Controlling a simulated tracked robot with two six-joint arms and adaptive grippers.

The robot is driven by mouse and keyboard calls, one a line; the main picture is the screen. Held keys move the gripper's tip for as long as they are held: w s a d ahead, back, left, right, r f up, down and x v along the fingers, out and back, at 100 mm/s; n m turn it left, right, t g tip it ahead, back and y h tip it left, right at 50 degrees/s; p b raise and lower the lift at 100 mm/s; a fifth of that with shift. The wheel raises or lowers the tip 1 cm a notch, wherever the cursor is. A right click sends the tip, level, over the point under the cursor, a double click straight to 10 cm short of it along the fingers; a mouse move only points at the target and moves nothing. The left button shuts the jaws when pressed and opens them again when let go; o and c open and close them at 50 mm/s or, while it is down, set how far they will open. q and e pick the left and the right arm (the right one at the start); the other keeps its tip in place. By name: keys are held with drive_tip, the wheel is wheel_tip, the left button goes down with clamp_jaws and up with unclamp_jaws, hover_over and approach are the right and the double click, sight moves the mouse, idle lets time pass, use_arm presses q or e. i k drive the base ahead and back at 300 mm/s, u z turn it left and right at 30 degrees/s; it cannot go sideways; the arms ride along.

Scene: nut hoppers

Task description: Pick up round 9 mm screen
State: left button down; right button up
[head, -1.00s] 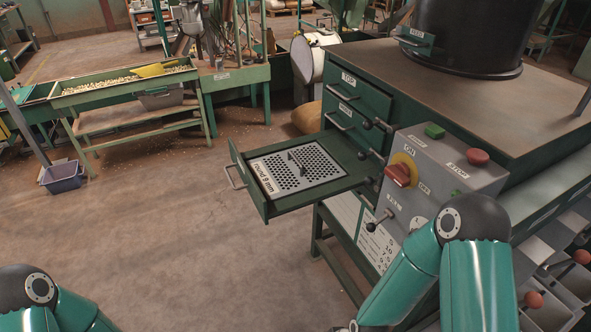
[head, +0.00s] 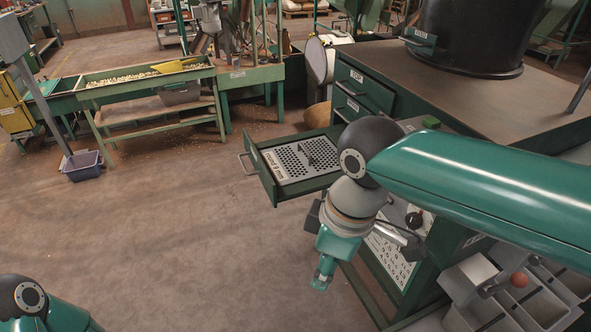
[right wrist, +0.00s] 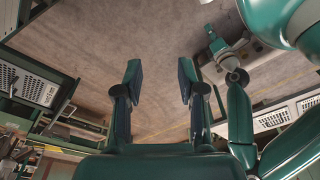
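The round 9 mm screen (head: 304,160) is a grey perforated plate with a dark handle on top and a label along its left end. It lies flat in a pulled-out green drawer (head: 262,180); my right arm hides part of the drawer's right side. A perforated screen with a label also shows at the left of the right wrist view (right wrist: 32,84). My right gripper (head: 323,278) hangs below and in front of the drawer, apart from the screen. In the right wrist view its fingers (right wrist: 159,82) are spread, with nothing between them. My left gripper cannot be made out clearly.
The green cabinet (head: 362,90) with closed drawers stands behind the open one, a black drum (head: 470,35) on top. Grey bins (head: 475,285) are at lower right.

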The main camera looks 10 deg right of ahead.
sight(289, 164)
drive_tip(key=u, duration=0.5)
drive_tip(key=k, duration=1.05)
drive_tip(key=u, duration=0.45)
drive_tip(key=i, duration=2.25)
drive_tip(key=z, duration=0.8)
drive_tip(key=i, duration=1)
drive_tip(key=z, duration=1.2)
drive_tip(key=i, duration=0.65)
drive_tip(key=z, duration=0.35)
drive_tip(key=k, duration=0.4)
drive_tip(key=z, duration=0.35)
drive_tip(key=i, duration=0.4)
drive_tip(key=u, duration=0.2)
